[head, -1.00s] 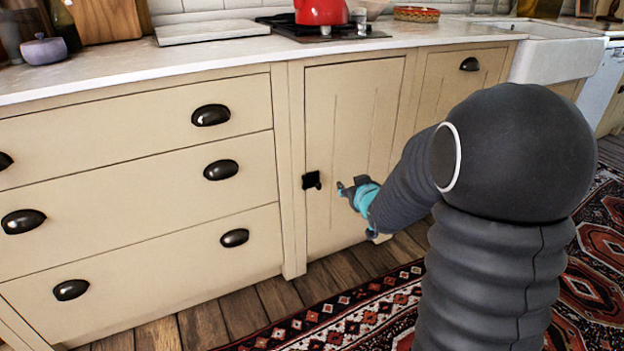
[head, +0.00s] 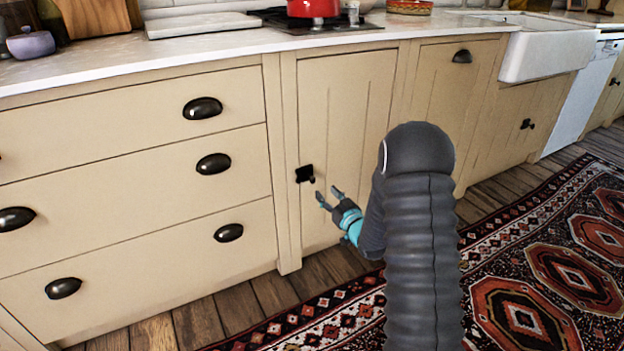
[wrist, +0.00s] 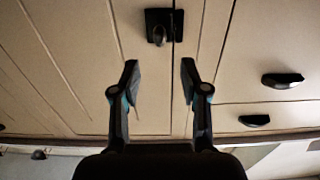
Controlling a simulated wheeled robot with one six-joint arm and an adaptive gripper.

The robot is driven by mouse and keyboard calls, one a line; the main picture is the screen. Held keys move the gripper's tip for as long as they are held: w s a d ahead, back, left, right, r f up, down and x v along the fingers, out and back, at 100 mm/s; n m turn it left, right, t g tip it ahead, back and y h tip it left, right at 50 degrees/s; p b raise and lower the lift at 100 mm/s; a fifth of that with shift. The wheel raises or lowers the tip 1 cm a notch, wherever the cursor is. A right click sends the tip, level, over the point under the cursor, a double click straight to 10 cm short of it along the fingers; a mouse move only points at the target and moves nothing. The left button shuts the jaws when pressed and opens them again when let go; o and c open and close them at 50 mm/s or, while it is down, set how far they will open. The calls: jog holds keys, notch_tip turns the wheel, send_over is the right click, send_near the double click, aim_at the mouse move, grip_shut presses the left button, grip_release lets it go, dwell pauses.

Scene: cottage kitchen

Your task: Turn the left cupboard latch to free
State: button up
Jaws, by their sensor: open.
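The left cupboard latch (head: 305,174) is a small black plate with a short knob at its lower right, at the left edge of the narrow cream cupboard door (head: 345,120). In the wrist view the latch (wrist: 159,25) is at the top centre, its knob on the plate beside the door seam. My gripper (head: 329,195) is open and empty, its fingertips a little below and right of the latch in the head view. In the wrist view my gripper (wrist: 160,68) has its two fingers apart, with the latch beyond the gap between them. I see no contact.
Drawers with black cup handles (head: 213,164) stand left of the door. A second black latch (head: 527,124) is on the cupboard under the sink. A patterned rug (head: 520,280) covers the floor at right.

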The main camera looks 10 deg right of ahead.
aim_at(313, 180)
jog(key=x, duration=1)
jog(key=shift+p, duration=0.3)
jog(key=shift+c, duration=0.3)
grip_shut()
jog(key=shift+a, duration=0.1)
